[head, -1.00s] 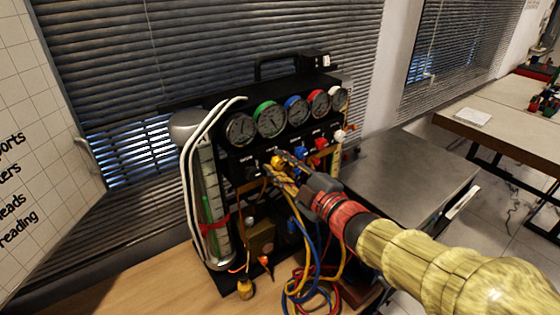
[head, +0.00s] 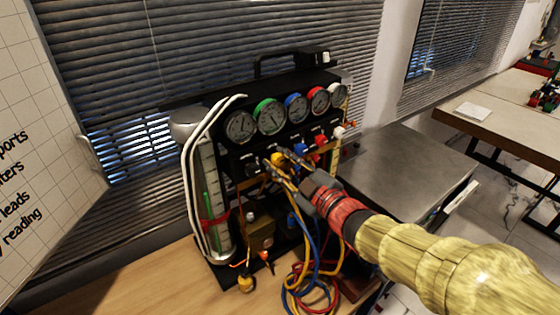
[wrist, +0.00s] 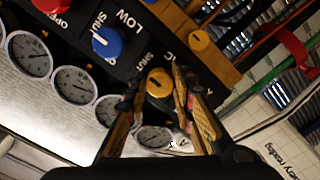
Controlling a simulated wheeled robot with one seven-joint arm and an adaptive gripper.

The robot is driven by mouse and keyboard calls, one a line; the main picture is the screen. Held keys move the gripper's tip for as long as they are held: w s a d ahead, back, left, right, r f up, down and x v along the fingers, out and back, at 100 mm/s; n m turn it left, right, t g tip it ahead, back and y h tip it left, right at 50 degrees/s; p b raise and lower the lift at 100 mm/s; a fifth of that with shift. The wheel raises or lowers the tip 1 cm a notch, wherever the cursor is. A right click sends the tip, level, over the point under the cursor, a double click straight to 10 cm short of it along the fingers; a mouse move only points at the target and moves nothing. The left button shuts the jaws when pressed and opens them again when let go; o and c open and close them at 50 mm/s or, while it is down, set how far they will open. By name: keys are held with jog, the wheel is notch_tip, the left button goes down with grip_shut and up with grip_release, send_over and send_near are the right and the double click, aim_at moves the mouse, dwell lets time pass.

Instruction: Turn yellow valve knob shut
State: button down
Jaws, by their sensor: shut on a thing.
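The yellow valve knob (head: 277,159) is on the front of the black gauge panel, below the row of gauges. In the wrist view the yellow knob (wrist: 158,83) sits between my two fingertips, with a dark pointer line across its face. The word SHUT is printed beside it. My gripper (head: 279,162) reaches in from the right and is shut on the knob; it also shows in the wrist view (wrist: 157,92). The fingers partly cover the knob in the head view.
A blue knob (wrist: 107,42) is close beside the yellow one, with a red knob (head: 320,141) further right. Yellow and blue hoses (head: 300,262) hang below the panel. A clear cylinder (head: 212,205) stands at left. A grey metal surface (head: 400,172) is bare at right.

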jog(key=c, duration=1.5)
grip_release()
jog(key=v, duration=1.2)
